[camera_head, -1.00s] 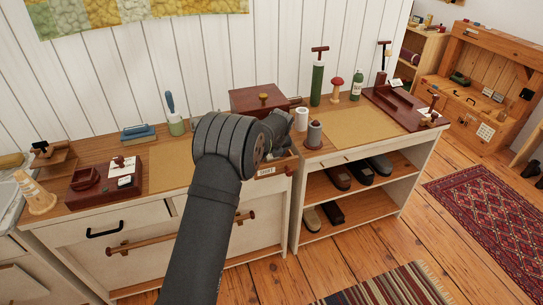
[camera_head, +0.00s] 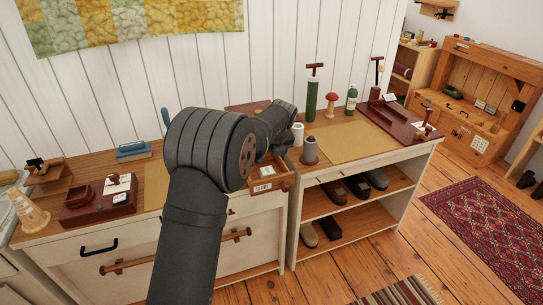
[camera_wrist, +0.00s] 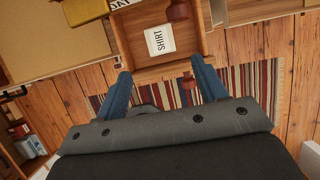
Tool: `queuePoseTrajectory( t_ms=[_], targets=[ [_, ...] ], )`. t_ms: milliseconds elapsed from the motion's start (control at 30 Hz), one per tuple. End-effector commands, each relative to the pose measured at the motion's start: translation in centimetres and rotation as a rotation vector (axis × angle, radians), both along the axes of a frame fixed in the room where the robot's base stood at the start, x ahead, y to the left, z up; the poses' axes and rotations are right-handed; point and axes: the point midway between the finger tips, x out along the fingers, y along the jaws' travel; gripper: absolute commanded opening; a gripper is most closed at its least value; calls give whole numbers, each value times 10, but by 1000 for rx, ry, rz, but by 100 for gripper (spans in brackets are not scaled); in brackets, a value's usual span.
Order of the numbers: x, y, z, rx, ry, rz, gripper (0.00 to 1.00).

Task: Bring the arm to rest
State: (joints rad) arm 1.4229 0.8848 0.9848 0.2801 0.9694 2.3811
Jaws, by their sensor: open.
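My dark grey arm reaches up across the dresser in the head view, and its end (camera_head: 278,125) hangs above an open small drawer (camera_head: 286,182). The fingertips are hidden there. A pale card also shows inside the drawer in the head view.
A dark red tray (camera_head: 395,120) is at right. Shoes (camera_head: 335,190) fill the shelf below.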

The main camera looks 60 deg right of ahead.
Motion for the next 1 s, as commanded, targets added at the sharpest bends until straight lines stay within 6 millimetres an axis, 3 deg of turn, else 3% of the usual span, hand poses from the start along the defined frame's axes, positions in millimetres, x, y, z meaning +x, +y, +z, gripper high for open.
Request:
queuePoseTrajectory(
  t_ms=[267, 867, 900, 1000],
  targets=[
    [4, -4, -13, 3, 0, 1, 65],
    [33, -33, -117, 3, 0, 0, 65],
    [33, -34, -104, -4, -2, -1, 65],
    [32, -32, -93, -20, -23, 1, 65]
  ],
)
